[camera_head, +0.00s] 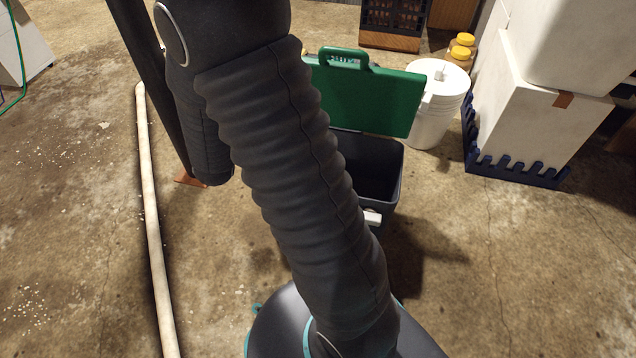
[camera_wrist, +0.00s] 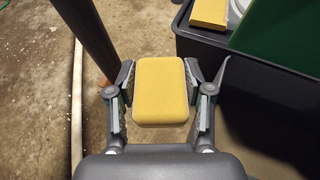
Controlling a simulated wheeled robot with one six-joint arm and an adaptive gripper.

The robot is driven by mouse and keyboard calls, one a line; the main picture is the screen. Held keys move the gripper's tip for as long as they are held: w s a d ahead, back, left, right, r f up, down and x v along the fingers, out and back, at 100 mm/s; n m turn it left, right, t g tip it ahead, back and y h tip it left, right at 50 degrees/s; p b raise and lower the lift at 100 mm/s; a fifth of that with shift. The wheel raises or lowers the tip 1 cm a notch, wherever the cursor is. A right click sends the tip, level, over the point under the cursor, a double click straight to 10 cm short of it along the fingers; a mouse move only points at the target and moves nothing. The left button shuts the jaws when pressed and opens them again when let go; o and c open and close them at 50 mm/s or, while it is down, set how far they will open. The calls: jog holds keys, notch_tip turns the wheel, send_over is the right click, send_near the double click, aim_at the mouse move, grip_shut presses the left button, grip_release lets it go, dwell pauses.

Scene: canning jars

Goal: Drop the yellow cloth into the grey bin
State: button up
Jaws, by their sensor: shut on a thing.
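The yellow cloth (camera_wrist: 160,91) shows in the wrist view as a thick rounded block. My gripper (camera_wrist: 161,88) is shut on it, with one finger at each side. In the head view my arm hides the gripper and the cloth. The dark grey bin (camera_head: 403,168) stands on the floor with its top open, partly behind my arm. In the wrist view the bin (camera_wrist: 270,95) is to the right of the gripper, and the cloth is left of its wall.
A green panel with a handle (camera_head: 372,98) rises behind the bin. A white bucket (camera_head: 436,122) and white boxes (camera_head: 535,115) stand at the right. A pale hose (camera_head: 151,200) and a dark post (camera_head: 150,65) are at the left. A yellow block (camera_wrist: 209,12) shows near the bin.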

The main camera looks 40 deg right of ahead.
jog(key=s+d+f+m+g+h+p, duration=0.1)
jog(key=s+d+m+g+h+p, duration=0.4)
jog(key=d, duration=0.6)
jog(key=s+d+m+g+h+p, duration=0.1)
jog(key=s+d+m+g+h, duration=0.2)
jog(key=d+m+g, duration=0.55)
jog(key=s+d+f+m+g+y+p, duration=0.1)
jog(key=s+d+f+m+g+p, duration=0.1)
jog(key=s+d+m+g, duration=0.45)
notch_tip(320, 180, down, 6)
jog(key=s+a+n+t+b, duration=0.1)
jog(key=s+b, duration=0.1)
jog(key=b, duration=0.1)
jog(key=shift+s+a+f+n+t+b, duration=0.25)
jog(key=shift+n+t+b, duration=0.05)
jog(key=shift+b, duration=0.1)
jog(key=o, duration=1.1)
jog(key=shift+y, duration=0.3)
